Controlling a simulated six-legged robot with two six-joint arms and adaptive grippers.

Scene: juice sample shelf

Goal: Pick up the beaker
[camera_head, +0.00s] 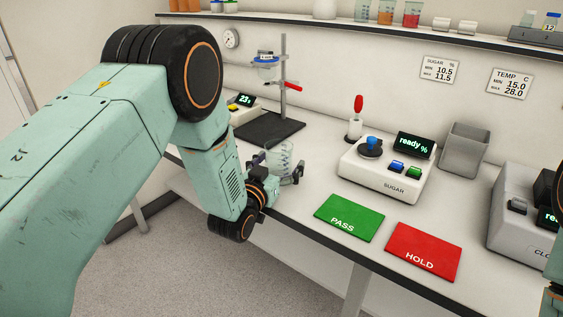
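The clear glass beaker (282,156) with faint markings stands upright on the white bench, near its front edge and left of the green PASS mat. My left gripper (279,165) is low at the beaker, with one dark fingertip on its left and one on its right. The fingers look spread, with a small gap to the glass. The gripper's body hides the beaker's lower front. My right gripper is not in view; only a piece of my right arm shows at the right edge.
A stand with a dark base (268,129) is behind the beaker. The SUGAR meter (390,187), green PASS mat (350,217) and red HOLD mat (422,251) lie to the right. A grey bin (464,150) stands behind. The bench's front edge is close to my gripper.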

